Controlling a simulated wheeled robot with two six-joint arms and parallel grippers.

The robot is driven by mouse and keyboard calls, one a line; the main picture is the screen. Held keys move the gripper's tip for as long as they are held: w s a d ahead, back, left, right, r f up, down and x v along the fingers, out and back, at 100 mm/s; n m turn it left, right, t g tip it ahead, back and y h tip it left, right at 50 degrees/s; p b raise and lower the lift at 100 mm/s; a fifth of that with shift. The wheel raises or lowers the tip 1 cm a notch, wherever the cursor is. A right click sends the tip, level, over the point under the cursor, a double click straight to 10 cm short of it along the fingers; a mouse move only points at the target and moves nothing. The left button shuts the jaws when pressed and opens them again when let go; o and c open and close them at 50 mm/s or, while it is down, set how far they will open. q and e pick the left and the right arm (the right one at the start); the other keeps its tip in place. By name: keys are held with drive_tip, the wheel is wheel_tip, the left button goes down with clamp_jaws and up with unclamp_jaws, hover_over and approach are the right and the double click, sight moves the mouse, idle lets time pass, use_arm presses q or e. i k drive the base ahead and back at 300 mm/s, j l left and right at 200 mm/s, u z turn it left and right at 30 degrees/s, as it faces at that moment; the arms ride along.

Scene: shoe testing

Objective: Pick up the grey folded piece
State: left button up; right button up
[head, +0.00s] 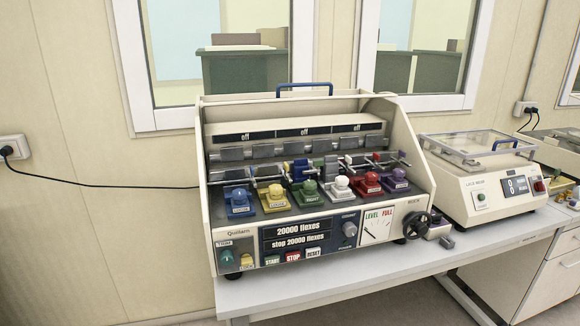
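Neither of my grippers is in view. I cannot pick out the grey folded piece for certain. A small grey object (447,242) lies on the table just right of the flexing machine, by its black handwheel (415,225); its shape is too small to tell. The flexing machine (320,282) stands on the table. Inside it are a row of grey clamp plates (232,154) and several coloured clamps, including blue (238,199), yellow (273,197), white (341,187) and red (367,184).
A second machine (485,190) with a clear lid stands to the right on the grey table (340,297). A strip of table is bare along the front edge. A black cable (110,185) runs from a wall socket (14,148) to behind the flexing machine.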

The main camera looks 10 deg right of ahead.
sight(331, 168)
drive_tip(key=l+u, duration=0.2)
drive_tip(key=l, duration=0.5)
drive_tip(key=l+u, duration=0.2)
drive_tip(key=l, duration=0.45)
drive_tip(key=l+u, duration=0.2)
drive_tip(key=l, duration=0.5)
drive_tip(key=k+l+u, duration=0.2)
drive_tip(key=l, duration=0.5)
drive_tip(key=i, duration=0.1)
